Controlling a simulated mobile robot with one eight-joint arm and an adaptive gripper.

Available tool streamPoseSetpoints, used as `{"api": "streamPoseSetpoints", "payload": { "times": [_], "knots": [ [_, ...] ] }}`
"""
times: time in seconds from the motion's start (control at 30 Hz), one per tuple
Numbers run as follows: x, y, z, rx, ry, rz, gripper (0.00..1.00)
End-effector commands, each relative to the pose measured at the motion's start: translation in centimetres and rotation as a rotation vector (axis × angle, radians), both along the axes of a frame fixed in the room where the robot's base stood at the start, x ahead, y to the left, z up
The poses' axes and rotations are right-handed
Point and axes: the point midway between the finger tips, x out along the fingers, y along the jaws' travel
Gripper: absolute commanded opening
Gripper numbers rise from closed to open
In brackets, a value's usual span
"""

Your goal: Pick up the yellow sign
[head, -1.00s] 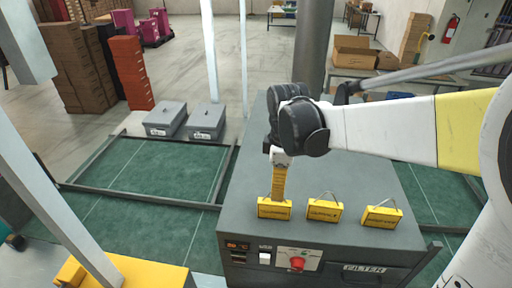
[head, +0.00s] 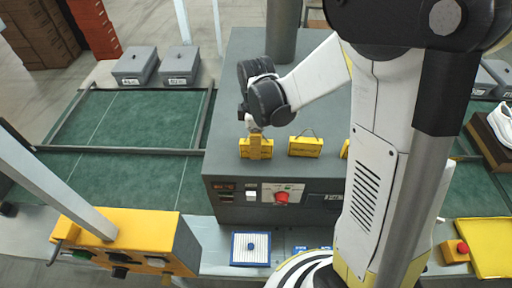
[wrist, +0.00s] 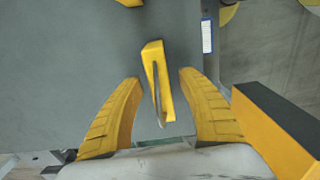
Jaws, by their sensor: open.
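Several small yellow signs with wire handles stand on the grey machine top (head: 225,125). The leftmost yellow sign (head: 268,153) is partly covered by my gripper (head: 255,150). A middle yellow sign (head: 305,147) stands to its right, and another yellow sign (head: 344,149) is mostly hidden behind my arm. In the wrist view my gripper (wrist: 160,78) is open, its two yellow fingers on either side of one yellow sign (wrist: 167,82) with its thin handle. Gaps show between the fingers and the sign. A yellow piece (wrist: 130,2) is cut off at the top edge.
A red knob (head: 281,197) is on the machine's front panel. A yellow control box (head: 130,240) stands at lower left and a yellow tray (head: 490,248) at lower right. Two grey boxes (head: 135,66) (head: 180,65) sit behind the green mat (head: 130,130). A white shoe (head: 502,122) is at far right.

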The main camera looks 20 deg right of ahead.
Motion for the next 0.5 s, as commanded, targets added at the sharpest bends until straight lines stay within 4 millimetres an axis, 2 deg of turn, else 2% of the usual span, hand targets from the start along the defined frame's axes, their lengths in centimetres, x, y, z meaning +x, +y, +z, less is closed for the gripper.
{"api": "streamPoseSetpoints", "payload": {
  "times": [0.23, 0.37, 0.4, 0.5],
  "knots": [
    [-0.02, -0.01, -0.15, 0.000, 0.000, -0.001, 0.46],
    [-0.02, -0.01, -0.14, 0.000, 0.000, -0.001, 0.06],
    [-0.02, -0.01, -0.14, 0.000, 0.000, -0.001, 0.00],
    [-0.02, -0.01, -0.14, 0.000, 0.000, -0.001, 0.00]
  ]
}}
